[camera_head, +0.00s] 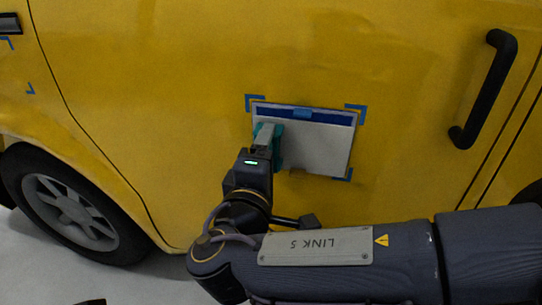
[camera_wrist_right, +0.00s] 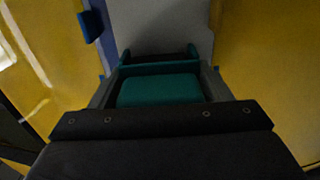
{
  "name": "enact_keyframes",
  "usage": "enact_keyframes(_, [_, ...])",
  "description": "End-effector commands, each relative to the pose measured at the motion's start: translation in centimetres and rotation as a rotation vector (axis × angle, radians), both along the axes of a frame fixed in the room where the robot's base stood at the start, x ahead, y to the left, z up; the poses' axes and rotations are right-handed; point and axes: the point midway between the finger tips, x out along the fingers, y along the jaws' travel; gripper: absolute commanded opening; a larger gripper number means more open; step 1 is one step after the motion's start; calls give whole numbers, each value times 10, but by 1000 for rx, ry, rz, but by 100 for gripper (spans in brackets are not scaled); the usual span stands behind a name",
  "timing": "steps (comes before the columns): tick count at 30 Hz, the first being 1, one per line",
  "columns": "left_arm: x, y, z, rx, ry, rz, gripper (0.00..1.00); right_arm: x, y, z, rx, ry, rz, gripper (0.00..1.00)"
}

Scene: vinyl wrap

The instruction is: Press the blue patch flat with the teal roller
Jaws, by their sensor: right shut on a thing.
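The patch is on the yellow van door. A blue band (camera_head: 335,117) shows along its top, and a pale grey sheet (camera_head: 322,148) covers the area below. A small lighter blue tab (camera_head: 302,113) sits on the band. My right gripper (camera_head: 265,139) is shut on the teal roller (camera_head: 278,148) at the patch's left side. In the right wrist view, the roller's teal body (camera_wrist_right: 160,90) lies between the fingers, with its dark cylinder (camera_wrist_right: 155,58) facing the grey sheet. I cannot tell whether the cylinder touches it. My left gripper is not in view.
Blue corner marks (camera_head: 355,107) frame the patch. A black door handle (camera_head: 484,90) stands out at the right. A wheel (camera_head: 75,208) is at lower left. My right arm crosses the lower right. The door above the patch is clear.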

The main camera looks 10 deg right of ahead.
Motion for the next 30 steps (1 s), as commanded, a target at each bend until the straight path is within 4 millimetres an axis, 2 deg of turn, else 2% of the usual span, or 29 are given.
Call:
enact_keyframes(6, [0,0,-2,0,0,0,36,4,13,0,1,-1,-1,53])
enact_keyframes(17, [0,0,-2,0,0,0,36,5,14,0,1,0,-1,53])
enact_keyframes(30, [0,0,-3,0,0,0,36,11,30,0,1,0,-1,53])
